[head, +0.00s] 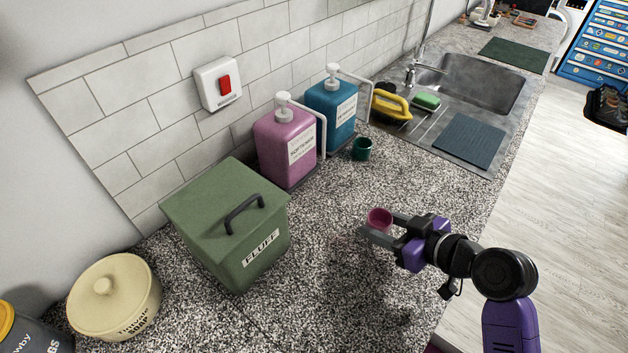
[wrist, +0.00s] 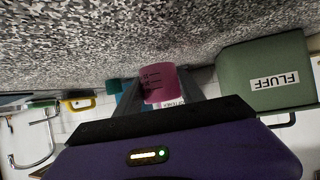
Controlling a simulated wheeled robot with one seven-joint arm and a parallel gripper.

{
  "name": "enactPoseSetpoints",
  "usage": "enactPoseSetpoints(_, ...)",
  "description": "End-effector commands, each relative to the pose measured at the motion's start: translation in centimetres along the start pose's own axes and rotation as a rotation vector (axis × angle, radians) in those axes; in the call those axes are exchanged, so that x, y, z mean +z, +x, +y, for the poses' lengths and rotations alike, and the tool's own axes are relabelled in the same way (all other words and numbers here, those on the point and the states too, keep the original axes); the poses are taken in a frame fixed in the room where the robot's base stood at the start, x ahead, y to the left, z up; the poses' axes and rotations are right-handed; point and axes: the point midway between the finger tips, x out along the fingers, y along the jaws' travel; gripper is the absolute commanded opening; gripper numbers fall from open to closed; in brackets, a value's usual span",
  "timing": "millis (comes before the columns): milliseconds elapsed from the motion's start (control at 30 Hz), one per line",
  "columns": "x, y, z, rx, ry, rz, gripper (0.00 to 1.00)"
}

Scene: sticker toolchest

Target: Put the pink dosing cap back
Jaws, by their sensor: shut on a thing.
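The pink dosing cap (head: 379,219) is a small pink cup held between the fingers of my gripper (head: 383,228), above the speckled counter. In the wrist view the pink cap (wrist: 159,84) sits between the fingertips, with dark measuring marks on its side. The pink softener bottle (head: 287,143) with a white pump stands against the tiled wall, behind and left of my gripper. A white label shows on its front. In the wrist view the cap and gripper hide most of that bottle.
A teal bottle (head: 332,108) stands beside the pink one, with a green cup (head: 362,149) in front. The green FLUFF bin (head: 236,222) is left of my gripper, and a cream soap pot (head: 114,296) further left. A sink (head: 470,84) lies behind. The counter between is clear.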

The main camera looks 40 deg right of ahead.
Motion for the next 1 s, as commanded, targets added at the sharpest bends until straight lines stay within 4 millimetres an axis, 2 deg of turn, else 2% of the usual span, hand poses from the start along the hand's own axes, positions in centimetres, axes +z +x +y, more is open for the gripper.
enactPoseSetpoints(167,-1.9,2.5,0.0,-0.003,-0.001,0.003,0.08)
enactPoseSetpoints(700,-8.0,13.6,0.0,-0.001,-0.001,0.000,0.08)
enactPoseSetpoints(900,-8.6,15.4,0.0,-0.001,0.000,-0.001,0.08)
enactPoseSetpoints(1000,-7.9,15.9,0.0,0.000,0.002,-0.004,0.08)
